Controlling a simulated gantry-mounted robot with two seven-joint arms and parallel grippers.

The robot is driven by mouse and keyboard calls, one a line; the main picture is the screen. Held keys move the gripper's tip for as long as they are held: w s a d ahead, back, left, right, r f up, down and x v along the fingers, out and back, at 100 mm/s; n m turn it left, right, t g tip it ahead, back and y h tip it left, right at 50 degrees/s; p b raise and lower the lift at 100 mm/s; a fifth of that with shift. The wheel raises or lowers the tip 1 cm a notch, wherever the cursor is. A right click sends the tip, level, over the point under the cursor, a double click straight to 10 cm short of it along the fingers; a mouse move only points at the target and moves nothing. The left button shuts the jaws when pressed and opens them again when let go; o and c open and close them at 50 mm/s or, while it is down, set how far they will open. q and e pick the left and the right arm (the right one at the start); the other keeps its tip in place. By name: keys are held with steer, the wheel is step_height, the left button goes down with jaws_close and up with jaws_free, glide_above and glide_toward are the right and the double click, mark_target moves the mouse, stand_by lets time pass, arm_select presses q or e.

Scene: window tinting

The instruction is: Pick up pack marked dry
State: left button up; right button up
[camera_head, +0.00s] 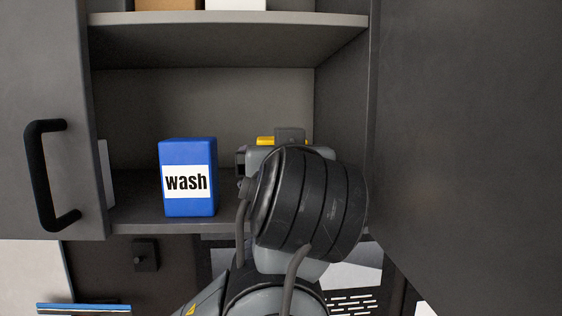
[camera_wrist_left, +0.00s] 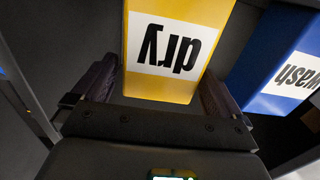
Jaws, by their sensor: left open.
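The yellow pack marked "dry" (camera_wrist_left: 178,85) appears upside down in the left wrist view, between the two dark fingers of my left gripper (camera_wrist_left: 158,72). The gripper is open, with a clear gap between the pack and the left finger; the right finger is close to the pack's side. In the head view, only a yellow sliver of the dry pack (camera_head: 265,140) shows on the lower shelf; my left wrist and forearm hide the rest and most of the gripper. My right gripper is in neither view.
A blue pack marked "wash" (camera_head: 187,180) stands left of my arm on the same shelf (camera_head: 135,215). An upper shelf (camera_head: 220,35) holds boxes above. An open cabinet door with a black handle (camera_head: 45,175) is at left; a dark panel (camera_head: 465,140) is at right.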

arm_select(q)
steer(key=shift+w+a+p, duration=0.1)
steer(key=shift+w+p, duration=0.55)
steer(key=shift+w, duration=0.7)
steer(key=c, duration=1)
steer(key=shift+o, duration=0.2)
steer(key=shift+r, duration=0.1)
